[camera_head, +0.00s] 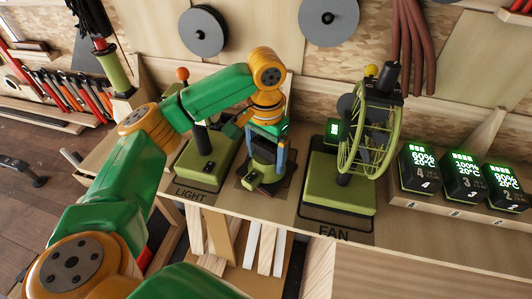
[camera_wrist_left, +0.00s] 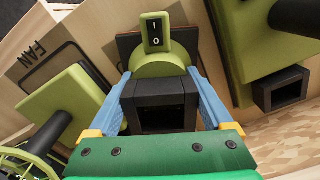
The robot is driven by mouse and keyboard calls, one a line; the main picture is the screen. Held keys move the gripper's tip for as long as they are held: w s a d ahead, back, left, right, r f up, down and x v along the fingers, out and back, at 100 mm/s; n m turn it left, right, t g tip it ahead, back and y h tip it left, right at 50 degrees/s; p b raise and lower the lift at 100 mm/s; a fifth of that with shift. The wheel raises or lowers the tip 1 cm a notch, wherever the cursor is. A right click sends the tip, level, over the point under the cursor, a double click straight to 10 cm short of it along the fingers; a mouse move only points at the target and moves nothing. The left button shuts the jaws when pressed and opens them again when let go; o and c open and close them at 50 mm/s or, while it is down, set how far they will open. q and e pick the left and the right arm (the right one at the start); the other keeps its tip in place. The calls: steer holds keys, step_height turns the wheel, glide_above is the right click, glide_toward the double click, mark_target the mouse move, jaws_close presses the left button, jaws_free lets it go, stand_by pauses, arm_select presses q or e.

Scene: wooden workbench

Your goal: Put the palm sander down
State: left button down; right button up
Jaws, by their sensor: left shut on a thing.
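The palm sander is green and black with a black I/O switch. It shows in the head view (camera_head: 262,156) between the light and the fan, and in the left wrist view (camera_wrist_left: 160,66). My left gripper (camera_head: 266,146) points down and its blue fingers are shut on the sander's sides; they also show in the left wrist view (camera_wrist_left: 160,88). The sander is upright at a dark pad (camera_head: 249,186) on the bench. I cannot tell whether its base touches the pad. My right gripper is not in view.
The green light base (camera_head: 205,169) stands close on the left. The green fan (camera_head: 338,180) with its wire cage stands close on the right. Several batteries (camera_head: 463,178) sit in a rack farther right. The bench's front edge runs just before the pad.

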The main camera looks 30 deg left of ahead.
arm_select(q)
jaws_free()
steer(key=shift+d, duration=0.1)
steer(key=shift+s, duration=0.15)
step_height(320, 180, up, 12)
steer(key=shift+r, duration=0.1)
stand_by(0.4)
